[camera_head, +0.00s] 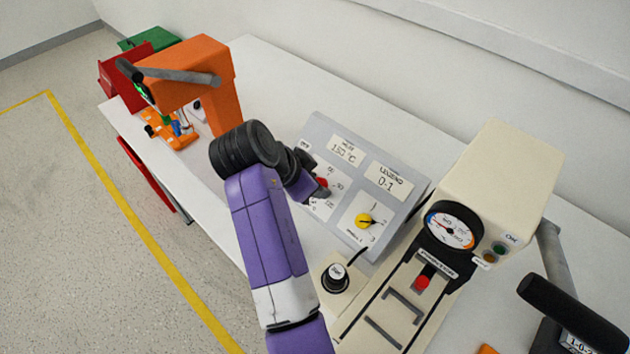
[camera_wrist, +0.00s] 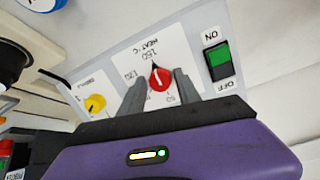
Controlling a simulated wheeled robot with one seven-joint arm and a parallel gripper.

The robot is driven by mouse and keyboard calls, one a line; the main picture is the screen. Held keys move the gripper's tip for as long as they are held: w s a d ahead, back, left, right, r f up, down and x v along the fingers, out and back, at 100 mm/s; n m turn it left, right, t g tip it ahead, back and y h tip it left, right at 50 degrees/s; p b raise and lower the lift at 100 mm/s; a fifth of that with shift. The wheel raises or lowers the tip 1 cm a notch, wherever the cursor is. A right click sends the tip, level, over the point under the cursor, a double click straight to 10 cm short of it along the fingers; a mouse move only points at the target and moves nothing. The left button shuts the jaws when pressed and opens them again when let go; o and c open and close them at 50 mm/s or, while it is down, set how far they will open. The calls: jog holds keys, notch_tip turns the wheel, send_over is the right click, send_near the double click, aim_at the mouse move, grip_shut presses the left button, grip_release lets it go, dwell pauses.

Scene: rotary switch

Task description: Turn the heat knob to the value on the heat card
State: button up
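The heat knob is red, on the sloped grey panel (camera_head: 388,171). It shows in the head view (camera_head: 322,183), partly covered by my gripper (camera_head: 312,186). In the wrist view the red knob (camera_wrist: 160,80) sits between the two fingers of my gripper (camera_wrist: 160,82), with a small gap seeming to show on each side. Its dark pointer end is toward the 150 mark (camera_wrist: 141,54) on the white dial plate, which appears upside down. The heat card (camera_head: 344,149) reads 150 °C in the head view.
A yellow knob (camera_head: 364,220) sits beside the heat dial, and a green on/off switch (camera_wrist: 219,57) is on its other side. A cream machine with a round gauge (camera_head: 452,232) stands to the right. An orange machine (camera_head: 205,75) stands at the left.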

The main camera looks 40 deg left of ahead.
jog(key=v, duration=0.7)
jog(key=shift+s+r, duration=0.25)
jog(key=shift+r, duration=0.05)
dwell(0.5)
